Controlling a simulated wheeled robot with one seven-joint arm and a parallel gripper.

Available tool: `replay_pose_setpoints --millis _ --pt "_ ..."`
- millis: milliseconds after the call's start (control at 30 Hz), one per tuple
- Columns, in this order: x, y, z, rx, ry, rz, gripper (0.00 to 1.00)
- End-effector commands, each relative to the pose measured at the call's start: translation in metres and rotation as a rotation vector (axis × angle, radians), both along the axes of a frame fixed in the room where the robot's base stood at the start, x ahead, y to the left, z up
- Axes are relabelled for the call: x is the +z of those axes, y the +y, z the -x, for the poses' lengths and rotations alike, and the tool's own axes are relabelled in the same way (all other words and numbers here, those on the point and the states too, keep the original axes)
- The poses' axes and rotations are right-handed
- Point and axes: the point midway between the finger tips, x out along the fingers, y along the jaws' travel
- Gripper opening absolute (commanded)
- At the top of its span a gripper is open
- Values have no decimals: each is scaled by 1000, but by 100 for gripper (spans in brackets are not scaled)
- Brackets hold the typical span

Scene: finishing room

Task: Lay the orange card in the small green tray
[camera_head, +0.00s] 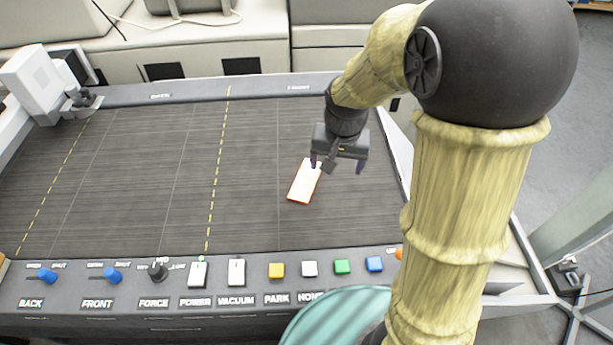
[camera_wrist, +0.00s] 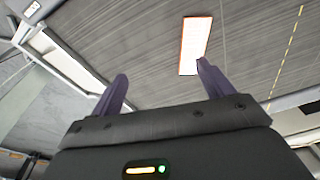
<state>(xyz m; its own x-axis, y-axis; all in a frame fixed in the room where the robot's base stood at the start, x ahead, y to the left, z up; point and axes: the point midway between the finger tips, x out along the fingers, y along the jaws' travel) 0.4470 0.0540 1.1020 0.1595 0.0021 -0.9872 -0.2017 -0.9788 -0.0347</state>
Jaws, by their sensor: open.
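The orange card (camera_head: 305,183) lies flat on the dark striped bed of the machine, right of the yellow dashed line. Its top looks pale, with orange edges. My gripper (camera_head: 337,166) is open and empty, at the card's upper right in the head view, with its left finger close to the card's top end. I cannot tell its exact height above the bed. In the wrist view the card (camera_wrist: 195,45) lies beyond the right fingertip of my gripper (camera_wrist: 162,75), not between the fingers. I see no small green tray in either view.
A control panel with blue knobs (camera_head: 112,276), switches and coloured buttons (camera_head: 342,266) runs along the bed's front edge. A white unit (camera_head: 35,80) stands at the bed's far left. The bed (camera_head: 140,170) left of the card is clear.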

Motion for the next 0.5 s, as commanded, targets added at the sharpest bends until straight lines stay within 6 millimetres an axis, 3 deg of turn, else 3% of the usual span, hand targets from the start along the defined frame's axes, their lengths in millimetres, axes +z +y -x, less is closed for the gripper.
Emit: replay_pose_setpoints --millis 100,200,333,500 --pt "15 36 -37 -75 25 5 80" --pt "21 59 -57 -132 38 14 80" --pt "24 75 -69 -177 45 22 80" --pt "24 77 -71 -188 46 23 80"
